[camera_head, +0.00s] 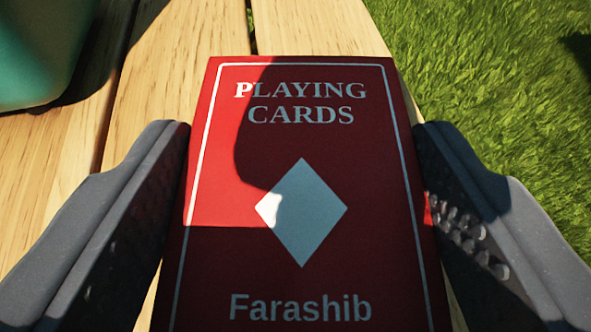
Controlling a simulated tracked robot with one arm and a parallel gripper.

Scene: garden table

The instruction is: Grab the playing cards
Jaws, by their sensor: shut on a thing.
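A red box of playing cards (302,210) fills the middle of the view, its front facing me. It bears a pale border, the words "PLAYING CARDS", a light diamond and the name "Farashib". My gripper (305,180) has one grey finger on each side of the box and is shut on it. The lower end of the box runs out of the picture. A shadow covers most of its front, with a bright lit patch at the upper left.
The wooden table (150,75) of pale planks with dark gaps lies behind and to the left. A teal container (40,50) stands at the upper left, partly out of view. Grass (480,80) shows beyond the table's right edge.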

